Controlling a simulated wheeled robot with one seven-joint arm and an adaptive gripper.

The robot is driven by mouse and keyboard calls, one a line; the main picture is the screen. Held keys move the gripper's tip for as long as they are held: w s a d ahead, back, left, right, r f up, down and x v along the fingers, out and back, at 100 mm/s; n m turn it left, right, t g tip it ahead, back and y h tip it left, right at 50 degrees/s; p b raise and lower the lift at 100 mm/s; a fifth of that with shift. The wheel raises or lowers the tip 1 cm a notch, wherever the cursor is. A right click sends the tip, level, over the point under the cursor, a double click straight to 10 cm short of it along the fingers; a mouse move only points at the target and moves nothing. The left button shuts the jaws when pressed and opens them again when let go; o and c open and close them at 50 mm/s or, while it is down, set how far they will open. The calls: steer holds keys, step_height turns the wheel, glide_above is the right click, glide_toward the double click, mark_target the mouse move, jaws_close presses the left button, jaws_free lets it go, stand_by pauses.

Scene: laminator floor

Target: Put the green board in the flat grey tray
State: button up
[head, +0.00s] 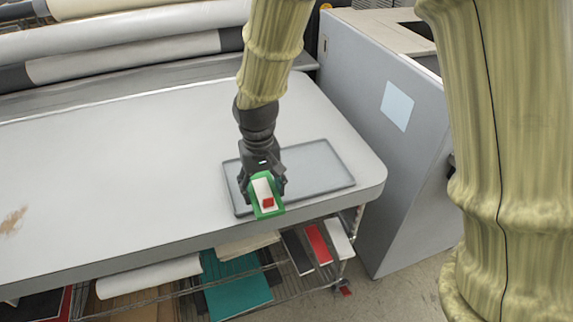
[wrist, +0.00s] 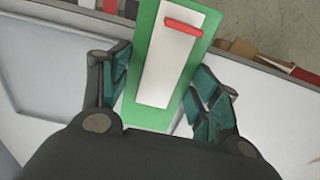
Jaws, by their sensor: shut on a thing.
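The green board (head: 279,209) has a white panel and a red piece on it. My gripper (head: 263,186) is shut on it, with one finger at each side. In the wrist view the green board (wrist: 147,113) lies between the two dark fingers of my gripper (wrist: 160,95). The flat grey tray (head: 318,165) lies on the table near its right front corner. In the head view the board shows over the tray's left front part. I cannot tell whether it touches the tray. The tray's edge also shows at the left of the wrist view (wrist: 60,65).
The grey table (head: 110,165) is mostly clear on the left, with a brown stain. Large rolls (head: 130,40) lie behind it. A grey cabinet (head: 365,130) stands close on the right. A wire shelf below holds several boards, including a teal one (head: 236,287).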

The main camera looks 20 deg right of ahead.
steer(key=p, duration=0.4)
glide_above(287, 175)
steer(key=shift+f, duration=0.65)
steer(key=shift+f+p, duration=0.55)
steer(key=shift+f, duration=1.2)
steer(key=shift+f, duration=0.15)
steer(key=o, duration=1)
steer(key=shift+r+b, duration=1.75)
steer(key=shift+r, duration=4.4)
